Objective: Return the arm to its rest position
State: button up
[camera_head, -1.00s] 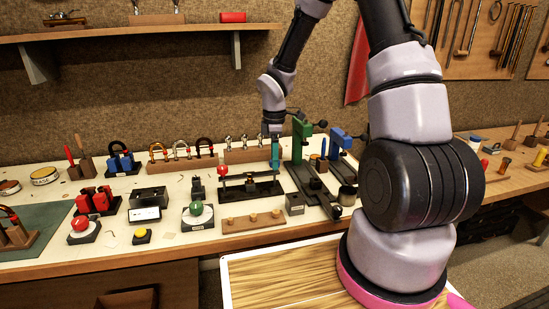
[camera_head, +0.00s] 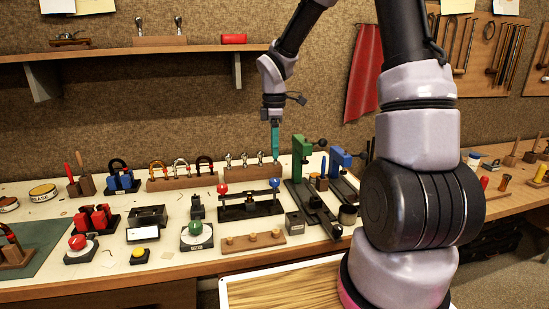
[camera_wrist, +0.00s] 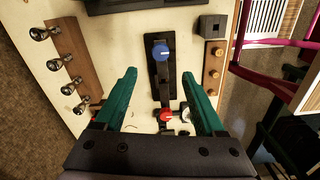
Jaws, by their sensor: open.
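My gripper (camera_head: 275,141) has teal fingers and hangs pointing down above the back of the workbench. In the wrist view my gripper (camera_wrist: 163,88) has its two fingers spread apart with nothing between them. Below it lies a black fixture (camera_head: 251,208) with a red ball knob (camera_head: 222,188) and a blue ball knob (camera_head: 274,183). In the wrist view the blue knob (camera_wrist: 162,49) and the red knob (camera_wrist: 166,115) show below the fingers, apart from them.
A green clamp (camera_head: 302,158) and a blue clamp (camera_head: 341,161) stand just right of my gripper. A wooden rack with metal mouthpiece-like pieces (camera_head: 250,171) is close by. A shelf (camera_head: 140,51) runs along the wall at upper left. The air above the bench is mostly clear.

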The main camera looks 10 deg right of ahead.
jog(key=shift+r, duration=0.2)
jog(key=s+d+r+m+t+y, duration=0.1)
jog(key=s+d+r+m+t, duration=0.1)
jog(key=s+r+m, duration=0.8)
jog(key=s+d+r+m+t+y, duration=0.1)
jog(key=s+d+r+m+t, duration=0.2)
jog(key=s+r+m, duration=0.7)
jog(key=shift+s+r+t, duration=0.6)
jog(key=shift+s+t, duration=0.15)
jog(key=shift+t, duration=0.35)
